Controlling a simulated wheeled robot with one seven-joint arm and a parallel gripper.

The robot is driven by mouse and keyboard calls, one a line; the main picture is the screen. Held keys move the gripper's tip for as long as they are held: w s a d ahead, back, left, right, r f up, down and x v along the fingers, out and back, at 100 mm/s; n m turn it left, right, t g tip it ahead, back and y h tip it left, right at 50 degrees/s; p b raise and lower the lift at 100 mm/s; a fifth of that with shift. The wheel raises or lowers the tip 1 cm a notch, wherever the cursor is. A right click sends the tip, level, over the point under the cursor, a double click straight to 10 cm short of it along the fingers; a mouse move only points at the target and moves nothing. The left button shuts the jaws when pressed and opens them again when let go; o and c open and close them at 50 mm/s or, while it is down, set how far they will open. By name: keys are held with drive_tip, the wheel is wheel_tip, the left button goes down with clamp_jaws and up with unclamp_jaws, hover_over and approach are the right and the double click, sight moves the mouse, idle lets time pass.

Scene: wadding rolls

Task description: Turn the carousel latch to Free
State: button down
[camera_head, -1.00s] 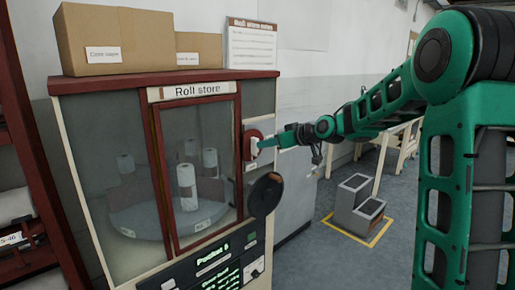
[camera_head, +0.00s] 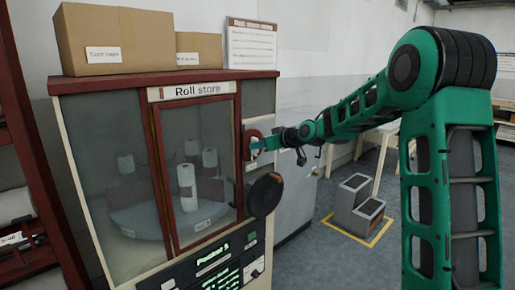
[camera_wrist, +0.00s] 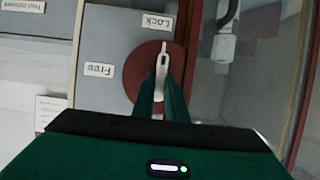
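The carousel latch (camera_wrist: 162,60) is a pale lever on a dark red round plate (camera_wrist: 140,72). In the wrist view its tip points toward the Lock label (camera_wrist: 157,22); the Free label (camera_wrist: 100,69) is off to the left. My gripper (camera_wrist: 161,82) has its narrow green fingers on both sides of the lever and looks shut on it. In the head view my gripper (camera_head: 266,144) reaches the red latch plate (camera_head: 250,136) beside the door of the Roll store (camera_head: 197,90); the fingers partly hide the lever there.
A round black knob (camera_head: 265,195) sticks out just below the latch. A framed glass door (camera_head: 197,165) is left of it, with white rolls inside. Cardboard boxes (camera_head: 115,35) stand on top. A grey stepped block (camera_head: 355,205) is on the floor right of the cabinet.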

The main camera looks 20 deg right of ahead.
idle(0.3)
drive_tip(key=n+t+h, duration=0.1)
drive_tip(key=n+t, duration=0.1)
drive_tip(key=n, duration=0.2)
drive_tip(key=a+f+n+t+h, duration=0.1)
drive_tip(key=n+h, duration=0.1)
drive_tip(key=n, duration=0.3)
drive_tip(key=n+t+h, duration=0.1)
drive_tip(key=n+t, duration=0.1)
drive_tip(key=n, duration=0.2)
drive_tip(key=shift+s+a+f+t+h, duration=0.2)
drive_tip(key=shift+s+f+t+h, duration=0.1)
drive_tip(key=shift+s+f+h, duration=0.1)
drive_tip(key=shift+n, duration=0.4)
drive_tip(key=shift+f, duration=0.1)
idle(0.3)
drive_tip(key=c, duration=1.8)
unclamp_jaws()
drive_tip(key=shift+o, duration=0.2)
